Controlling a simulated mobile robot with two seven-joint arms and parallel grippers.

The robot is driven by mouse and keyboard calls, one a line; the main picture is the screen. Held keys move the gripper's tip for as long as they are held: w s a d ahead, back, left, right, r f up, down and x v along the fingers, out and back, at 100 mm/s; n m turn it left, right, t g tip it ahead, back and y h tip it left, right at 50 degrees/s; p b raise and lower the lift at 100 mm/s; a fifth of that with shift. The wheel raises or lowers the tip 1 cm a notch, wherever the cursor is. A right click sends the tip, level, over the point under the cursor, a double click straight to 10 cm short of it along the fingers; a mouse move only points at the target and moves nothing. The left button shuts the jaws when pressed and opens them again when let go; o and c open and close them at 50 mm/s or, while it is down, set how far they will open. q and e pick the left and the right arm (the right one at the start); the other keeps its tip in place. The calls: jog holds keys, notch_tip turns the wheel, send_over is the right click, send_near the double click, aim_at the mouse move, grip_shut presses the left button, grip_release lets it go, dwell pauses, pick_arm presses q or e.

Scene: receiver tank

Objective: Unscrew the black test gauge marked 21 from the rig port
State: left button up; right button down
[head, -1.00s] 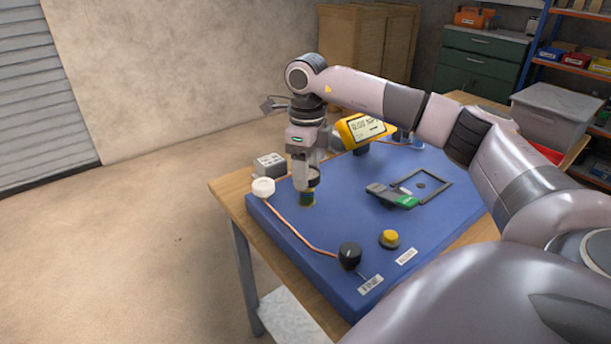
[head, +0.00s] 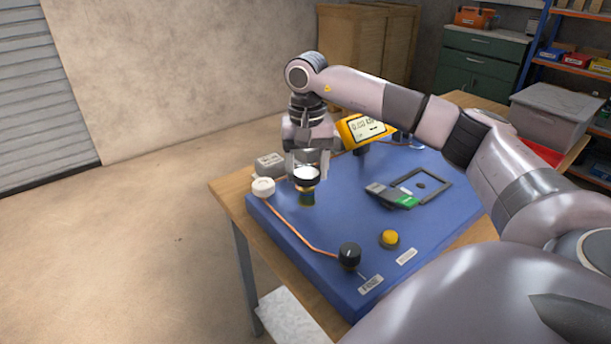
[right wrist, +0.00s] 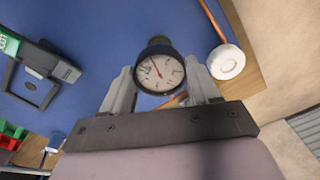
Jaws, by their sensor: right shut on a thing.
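The black test gauge (head: 306,178) stands on the rig port (head: 307,197) near the far left part of the blue rig board. Its white dial with a red needle faces the camera in the right wrist view (right wrist: 160,73). I cannot read a 21 on it. My right gripper (head: 308,170) points down over the gauge and is shut on it, with one finger on each side in the right wrist view (right wrist: 160,86). Whether the thread is still engaged is not visible. My left gripper is not in view.
On the blue board (head: 330,215), a white cap (head: 263,187) joins a copper pipe leading to a black knob (head: 349,255). A grey block (head: 270,165) is behind.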

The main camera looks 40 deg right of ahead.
jog(key=shift+n, duration=0.8)
jog(key=shift+c, duration=0.9)
grip_release()
